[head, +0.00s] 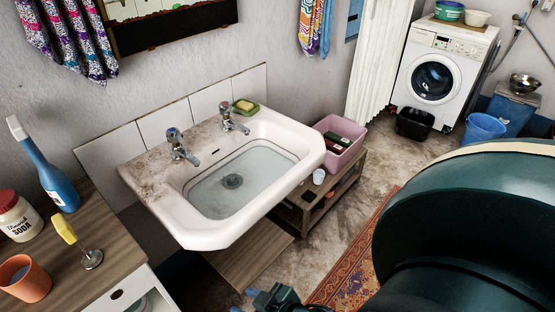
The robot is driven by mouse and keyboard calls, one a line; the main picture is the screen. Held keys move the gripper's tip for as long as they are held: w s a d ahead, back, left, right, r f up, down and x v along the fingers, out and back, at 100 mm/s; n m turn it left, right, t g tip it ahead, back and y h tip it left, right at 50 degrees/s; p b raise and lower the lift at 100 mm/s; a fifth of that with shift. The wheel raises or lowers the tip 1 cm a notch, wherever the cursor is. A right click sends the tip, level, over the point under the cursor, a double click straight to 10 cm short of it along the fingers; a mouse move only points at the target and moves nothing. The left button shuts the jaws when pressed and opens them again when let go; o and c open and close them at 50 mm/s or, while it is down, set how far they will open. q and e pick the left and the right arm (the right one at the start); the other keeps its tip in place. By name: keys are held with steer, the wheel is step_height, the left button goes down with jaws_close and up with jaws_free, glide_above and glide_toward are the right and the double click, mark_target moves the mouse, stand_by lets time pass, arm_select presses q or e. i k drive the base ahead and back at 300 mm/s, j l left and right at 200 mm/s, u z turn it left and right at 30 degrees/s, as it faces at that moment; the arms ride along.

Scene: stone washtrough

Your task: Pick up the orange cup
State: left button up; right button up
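The orange cup (25,279) stands upright on the wooden counter (100,262) at the lower left corner. Its opening faces up and its left side is close to the picture's edge. My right gripper (244,301) shows at the bottom edge, low in front of the washbasin and well to the right of the cup. Its two bluish fingertips appear apart with nothing between them, and part of it is cut off by the frame. My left gripper is out of view.
The white washbasin (205,235) lies right of the counter. A pink basket (340,136) sits on a low wooden stand. My dark arm fills the lower right.

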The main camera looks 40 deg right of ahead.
mark_target(21, 276)
steer(key=z, duration=0.9)
steer(key=u, duration=1.55)
